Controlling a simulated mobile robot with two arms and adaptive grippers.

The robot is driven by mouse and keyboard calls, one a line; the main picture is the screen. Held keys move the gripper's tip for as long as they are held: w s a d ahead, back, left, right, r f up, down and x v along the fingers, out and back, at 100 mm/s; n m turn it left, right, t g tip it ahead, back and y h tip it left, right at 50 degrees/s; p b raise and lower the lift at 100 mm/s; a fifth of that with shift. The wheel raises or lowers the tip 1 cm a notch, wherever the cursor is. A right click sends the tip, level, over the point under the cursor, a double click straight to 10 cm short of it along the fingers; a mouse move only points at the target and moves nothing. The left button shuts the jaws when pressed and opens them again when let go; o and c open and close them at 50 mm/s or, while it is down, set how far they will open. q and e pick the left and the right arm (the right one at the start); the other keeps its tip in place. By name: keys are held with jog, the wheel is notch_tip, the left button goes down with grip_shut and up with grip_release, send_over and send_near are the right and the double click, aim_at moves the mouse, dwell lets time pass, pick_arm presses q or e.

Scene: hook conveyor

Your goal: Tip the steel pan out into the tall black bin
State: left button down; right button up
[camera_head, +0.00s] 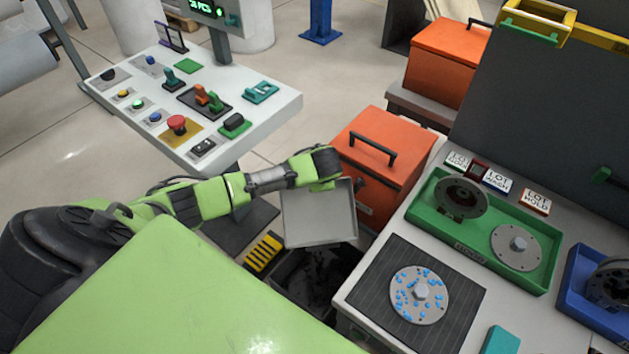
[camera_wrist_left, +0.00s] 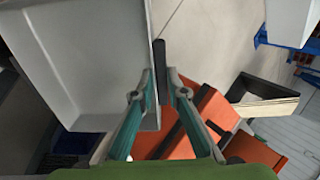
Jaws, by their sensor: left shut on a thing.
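The steel pan (camera_head: 318,214) is a shallow, light grey rectangular tray, held steeply tilted in the middle of the head view. The face I see is bare. My left gripper (camera_head: 334,184) is shut on its upper right edge. In the left wrist view the pan (camera_wrist_left: 85,60) fills the upper left, its edge beside the teal fingers (camera_wrist_left: 162,85). The black bin (camera_head: 318,280) is a dark opening below the pan, partly hidden by the pan and my green body. Dark contents show inside, too dim to make out. My right gripper is out of view.
An orange box (camera_head: 385,150) with a black handle stands close behind the pan. The white control panel (camera_head: 200,105) is to the left. The worktable at right holds a black mat (camera_head: 450,325), a speckled disc (camera_head: 420,296) and a green tray (camera_head: 418,212).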

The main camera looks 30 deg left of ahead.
pick_arm(q)
jog(key=shift+w+a+f+g+h+b, duration=0.1)
jog(key=shift+w+a+g+h+b, duration=0.2)
jog(key=shift+w+a+b, duration=0.15)
jog(key=w+a+g+h+b, duration=0.1)
jog(key=b, duration=0.2)
jog(key=w+a+f+g+h+b, duration=0.1)
jog(key=g+b, duration=0.1)
jog(key=b, duration=0.1)
jog(key=w+g+h+b, duration=0.1)
jog(key=h+b, duration=0.1)
jog(key=b, duration=0.2)
jog(key=shift+w+a+f+g, duration=0.15)
jog(key=shift+a+f+g, duration=0.15)
jog(key=shift+a+f, duration=0.1)
